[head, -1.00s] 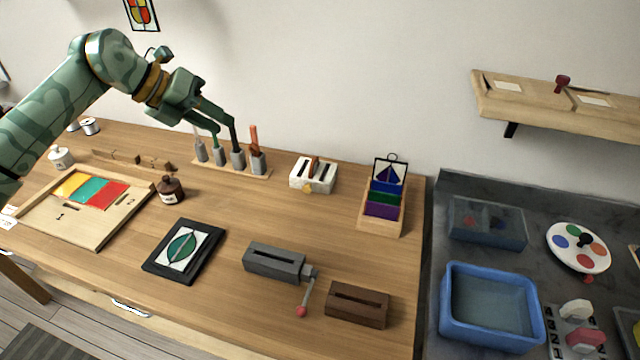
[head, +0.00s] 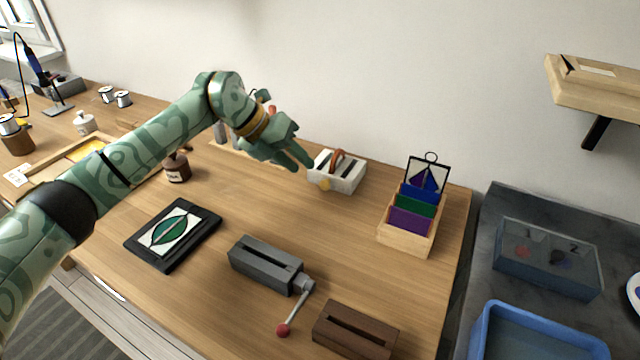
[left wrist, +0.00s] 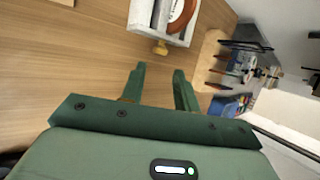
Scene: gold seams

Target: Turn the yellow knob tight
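The yellow knob (head: 325,184) sticks out low on the front of a small white box (head: 346,178) at the back of the bench. A reddish-brown ring (head: 337,160) stands in a slot in the box's top. The knob also shows in the left wrist view (left wrist: 160,48), just beyond my fingertips. My left gripper (head: 308,164) is just left of the box, close to the knob but apart from it. In the left wrist view its two fingers (left wrist: 158,68) are spread with nothing between them. My right gripper is in neither current view.
A wooden rack of coloured glass sheets (head: 406,236) stands right of the box. A grey clamp with a red-ended crank (head: 266,264) and a brown slotted block (head: 355,332) lie in front. A dark framed panel (head: 172,235) lies left. Bare bench lies between.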

